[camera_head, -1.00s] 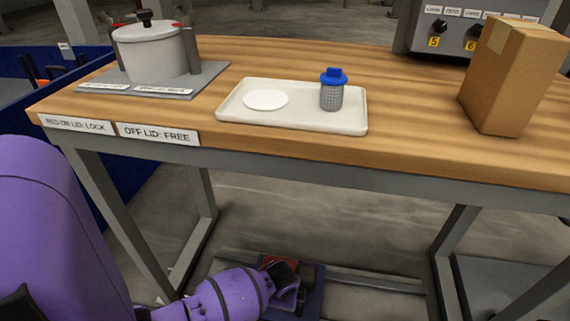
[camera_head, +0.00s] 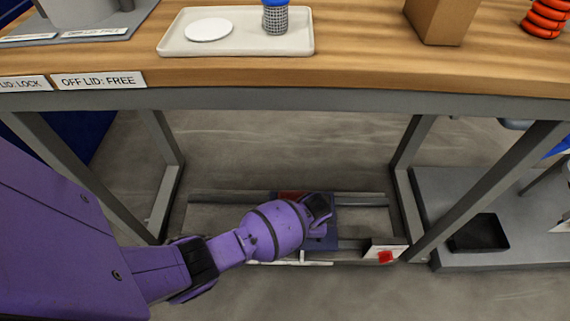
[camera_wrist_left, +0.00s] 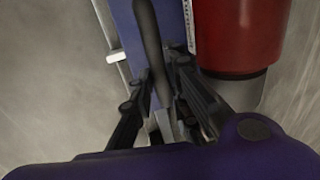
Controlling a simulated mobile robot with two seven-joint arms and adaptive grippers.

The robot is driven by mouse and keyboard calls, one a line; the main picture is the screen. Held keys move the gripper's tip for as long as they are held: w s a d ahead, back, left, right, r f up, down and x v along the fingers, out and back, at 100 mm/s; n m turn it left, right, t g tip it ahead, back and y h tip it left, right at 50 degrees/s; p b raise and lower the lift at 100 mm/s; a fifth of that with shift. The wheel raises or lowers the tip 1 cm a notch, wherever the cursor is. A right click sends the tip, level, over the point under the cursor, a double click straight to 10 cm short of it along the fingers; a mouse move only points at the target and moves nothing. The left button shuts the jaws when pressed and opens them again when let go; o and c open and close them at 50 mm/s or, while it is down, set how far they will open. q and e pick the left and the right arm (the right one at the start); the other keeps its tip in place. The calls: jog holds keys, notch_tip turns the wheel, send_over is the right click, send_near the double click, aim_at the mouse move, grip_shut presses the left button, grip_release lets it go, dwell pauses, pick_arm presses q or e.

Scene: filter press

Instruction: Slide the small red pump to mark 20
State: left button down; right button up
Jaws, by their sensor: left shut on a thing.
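The small red pump shows as a red cylinder (camera_wrist_left: 238,35) with a grey lower end in the left wrist view. In the head view only a bit of its red (camera_head: 290,195) shows behind my wrist. It sits on a blue sled (camera_head: 328,238) on floor rails (camera_head: 235,198) under the table. My left gripper (camera_wrist_left: 165,85) is shut on a dark upright handle (camera_wrist_left: 148,40) of the sled, beside the pump. My wrist hides the fingers in the head view. A white scale strip (camera_wrist_left: 189,25) lies beside the pump; its marks are unreadable. My right gripper is out of view.
Table legs (camera_head: 160,195) flank the rails. A grey platform with a black tray (camera_head: 478,233) is at the right. The tabletop (camera_head: 360,60) is overhead.

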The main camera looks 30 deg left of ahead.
pick_arm(q)
jog(key=w+d, duration=0.1)
jog(key=d, duration=0.1)
jog(key=w+d, duration=0.1)
jog(key=d, duration=0.1)
jog(key=shift+w, duration=0.2)
jog(key=shift+w+d+r, duration=0.1)
jog(key=shift+w+d, duration=0.15)
jog(key=shift+d, duration=0.1)
jog(key=c, duration=1.7)
grip_release()
jog(key=shift+d, duration=0.1)
jog(key=shift+a, duration=0.2)
jog(key=shift+r, duration=0.1)
jog(key=shift+r, duration=0.25)
jog(key=r, duration=0.3)
jog(key=s+r, duration=0.1)
jog(key=r, duration=0.3)
jog(key=s+d+r, duration=0.1)
jog(key=r, duration=0.3)
jog(key=shift+d, duration=0.1)
